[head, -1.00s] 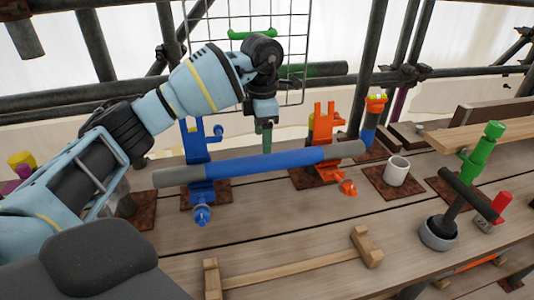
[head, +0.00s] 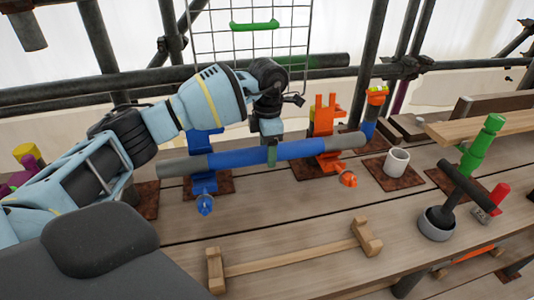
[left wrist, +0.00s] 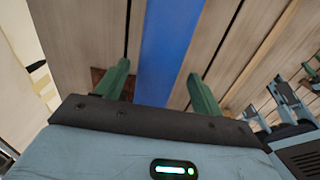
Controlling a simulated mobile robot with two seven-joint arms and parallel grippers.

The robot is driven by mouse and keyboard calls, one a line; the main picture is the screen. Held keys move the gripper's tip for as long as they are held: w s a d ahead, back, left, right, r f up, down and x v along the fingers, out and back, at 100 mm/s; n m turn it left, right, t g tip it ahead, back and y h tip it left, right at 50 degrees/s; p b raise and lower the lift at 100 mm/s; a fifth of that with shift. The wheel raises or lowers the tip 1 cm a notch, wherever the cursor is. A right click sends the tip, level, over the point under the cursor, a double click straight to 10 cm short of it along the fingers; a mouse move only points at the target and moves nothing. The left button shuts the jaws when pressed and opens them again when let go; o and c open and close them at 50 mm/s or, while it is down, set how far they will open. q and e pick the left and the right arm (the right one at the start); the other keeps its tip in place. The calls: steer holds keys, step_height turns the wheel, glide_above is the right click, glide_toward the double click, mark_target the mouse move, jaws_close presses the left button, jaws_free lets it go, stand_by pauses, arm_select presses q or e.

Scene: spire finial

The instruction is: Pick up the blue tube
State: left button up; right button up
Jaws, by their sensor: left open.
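The blue tube (head: 240,156), with grey ends, lies across a blue stand (head: 204,178) at left and an orange stand (head: 325,140) at right. My left gripper (head: 271,154) is at the middle of the tube, between the stands. In the left wrist view, its green fingers (left wrist: 160,84) are open, one on each side of the blue tube (left wrist: 172,45). Gaps show between the fingers and the tube there. In the head view, the tube partly hides the fingertips.
A white cup (head: 396,162) stands right of the orange stand. A dark-handled tool stands in a grey ring (head: 437,222), near a green post (head: 482,147). A wooden rack (head: 295,259) lies in front of the tube. Scaffold poles and a wire grid (head: 238,40) are behind.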

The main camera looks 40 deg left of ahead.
arm_select(q)
steer(key=shift+f, duration=0.55)
jaws_close()
steer(key=shift+r, duration=0.1)
